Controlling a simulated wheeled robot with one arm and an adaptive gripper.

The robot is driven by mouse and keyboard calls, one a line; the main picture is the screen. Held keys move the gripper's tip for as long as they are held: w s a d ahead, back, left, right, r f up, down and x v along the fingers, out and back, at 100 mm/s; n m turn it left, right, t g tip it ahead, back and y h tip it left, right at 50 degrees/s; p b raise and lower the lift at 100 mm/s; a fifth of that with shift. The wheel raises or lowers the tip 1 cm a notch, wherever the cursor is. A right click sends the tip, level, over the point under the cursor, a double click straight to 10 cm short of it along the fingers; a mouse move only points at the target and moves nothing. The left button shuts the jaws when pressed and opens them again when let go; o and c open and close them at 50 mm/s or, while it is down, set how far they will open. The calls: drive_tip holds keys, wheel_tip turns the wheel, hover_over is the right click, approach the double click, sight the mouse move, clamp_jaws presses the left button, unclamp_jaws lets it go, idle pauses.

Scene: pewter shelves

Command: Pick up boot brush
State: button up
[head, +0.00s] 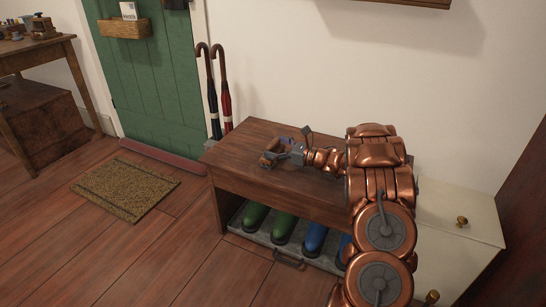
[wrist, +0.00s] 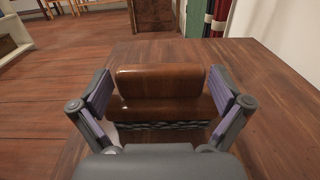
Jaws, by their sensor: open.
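The boot brush (wrist: 160,104) is a glossy brown wooden block with a raised grip and dark bristles below. It sits on the wooden bench top, between the two spread fingers of my gripper (wrist: 161,92) in the wrist view. Gaps show at both sides of its raised grip, and the gripper is open. In the head view my gripper (head: 287,147) is low over the bench, and a brown part of the brush (head: 268,159) shows beside it. The gripper body hides the near lower part of the brush in the wrist view.
The bench (head: 237,160) has a lower tray (head: 262,236) with green and blue boots. Two umbrellas (head: 218,95) stand behind its left end. A white cabinet (head: 458,220) is at right. The bench top left of the gripper is clear. A doormat (head: 126,187) lies on the floor.

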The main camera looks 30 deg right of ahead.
drive_tip(key=shift+w+a, duration=0.15)
drive_tip(key=shift+w, duration=0.1)
drive_tip(key=c, duration=1)
drive_tip(key=shift+r, duration=0.1)
